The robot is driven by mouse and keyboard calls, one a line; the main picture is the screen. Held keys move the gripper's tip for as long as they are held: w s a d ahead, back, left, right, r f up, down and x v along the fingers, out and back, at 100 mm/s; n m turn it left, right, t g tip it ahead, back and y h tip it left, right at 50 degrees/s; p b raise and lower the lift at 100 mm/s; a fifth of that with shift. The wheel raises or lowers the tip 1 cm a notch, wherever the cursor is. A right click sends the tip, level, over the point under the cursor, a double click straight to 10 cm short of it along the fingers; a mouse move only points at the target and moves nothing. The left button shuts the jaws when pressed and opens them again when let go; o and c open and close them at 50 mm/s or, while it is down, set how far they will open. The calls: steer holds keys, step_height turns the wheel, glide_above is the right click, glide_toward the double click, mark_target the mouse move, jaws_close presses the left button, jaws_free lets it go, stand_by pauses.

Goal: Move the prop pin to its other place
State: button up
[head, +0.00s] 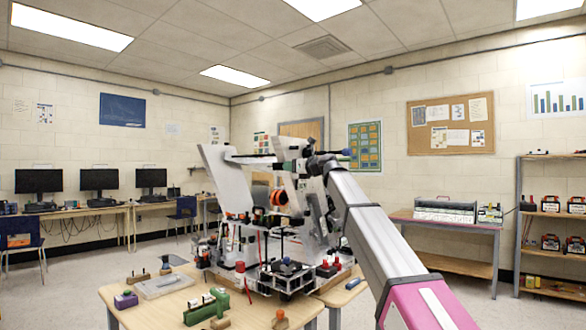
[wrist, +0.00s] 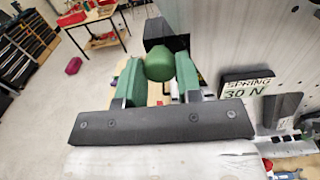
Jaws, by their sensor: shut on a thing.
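A rounded green knob (wrist: 160,64), which I take for the head of the prop pin, sits between the two green fingers of my gripper (wrist: 158,80) in the wrist view. The fingers are closed on its sides. The rest of the pin is hidden behind the knob and fingers. In the head view my gripper (head: 297,160) is up at the machine with the tilted light-grey side plates (head: 222,185). The pin cannot be made out clearly there. I cannot tell whether the pin is seated in a hole.
A plate labelled "SPRING 30 N" (wrist: 248,86) is on the grey panel right of my gripper. A black block (wrist: 166,36) is just beyond the knob. The wooden table (head: 180,307) carries a clear tray (head: 160,285) and a green tool (head: 205,308). Floor is open at left.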

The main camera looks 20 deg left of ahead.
steer(key=shift+w+a, duration=0.1)
steer(key=shift+a, duration=0.1)
steer(key=o, duration=0.9)
steer(key=shift+o, duration=0.2)
steer(key=shift+d, duration=0.1)
steer(key=v, duration=1.1)
steer(key=d+f+n+h, duration=0.3)
steer(key=d+f, duration=0.4)
steer(key=f, duration=0.8)
steer(key=d+f+n+g+h, duration=0.1)
steer(key=d+f+n+h, duration=0.4)
steer(key=f, duration=1.1)
steer(key=d+f+n+h, duration=0.1)
steer(key=d+f+n, duration=0.1)
steer(key=d+f, duration=0.95)
steer(key=s+d+f+n+g+h, duration=0.2)
steer(key=s+d+f+n, duration=0.2)
steer(key=f, duration=0.7)
steer(key=s+d+f+n+g+h, duration=0.2)
steer(key=s+d+f+n+h, duration=0.1)
steer(key=s+d+f, duration=0.6)
steer(key=s+d+f+n+g+h, duration=0.1)
steer(key=s+d+f+n, duration=0.4)
steer(key=s+f, duration=0.6)
step_height(320, 180, down, 2)
steer(key=shift+s+d+f+n+g+h, duration=0.1)
steer(key=shift+s+d+n+g+h, duration=0.25)
steer(key=shift+d+h, duration=0.6)
